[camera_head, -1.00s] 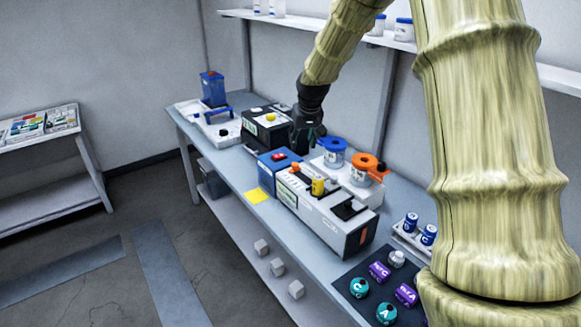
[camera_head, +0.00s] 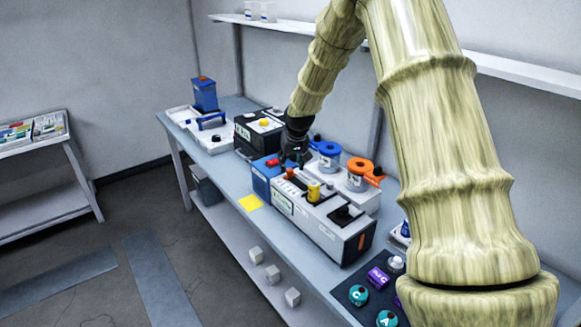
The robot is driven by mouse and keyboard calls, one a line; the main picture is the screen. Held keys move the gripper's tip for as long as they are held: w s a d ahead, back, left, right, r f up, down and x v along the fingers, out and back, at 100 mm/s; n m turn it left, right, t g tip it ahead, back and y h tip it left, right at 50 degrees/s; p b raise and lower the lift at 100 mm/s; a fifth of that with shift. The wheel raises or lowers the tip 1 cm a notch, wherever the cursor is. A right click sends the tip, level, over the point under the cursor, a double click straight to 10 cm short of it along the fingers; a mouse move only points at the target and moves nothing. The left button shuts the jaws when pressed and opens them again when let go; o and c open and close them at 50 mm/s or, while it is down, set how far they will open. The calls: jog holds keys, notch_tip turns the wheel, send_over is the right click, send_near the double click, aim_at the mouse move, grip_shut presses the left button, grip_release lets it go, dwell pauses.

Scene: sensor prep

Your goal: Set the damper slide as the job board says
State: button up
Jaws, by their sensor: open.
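A white instrument (camera_head: 322,232) stands on the bench. Its top has a dark slot, a small orange-red knob (camera_head: 289,173) at the far end, a yellow cylinder (camera_head: 314,191) and a black block (camera_head: 343,215) at the near end. Which of these is the damper slide I cannot tell. My gripper (camera_head: 294,162) is open, fingers down, just above or beside the orange-red knob; contact is unclear. A blue box (camera_head: 262,185) with a red button (camera_head: 272,162) adjoins the instrument. No job board is legible in this view.
A black box with a yellow button (camera_head: 264,122) stands behind. A yellow note (camera_head: 250,202) lies at the bench's front edge. A dark mat (camera_head: 347,283) holds several round pieces. My arm hides the right side.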

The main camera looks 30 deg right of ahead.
aim_at(290, 170)
jog(key=shift+p+x, duration=0.55)
jog(key=shift+x, duration=1.45)
jog(key=shift+c, duration=0.3)
grip_shut()
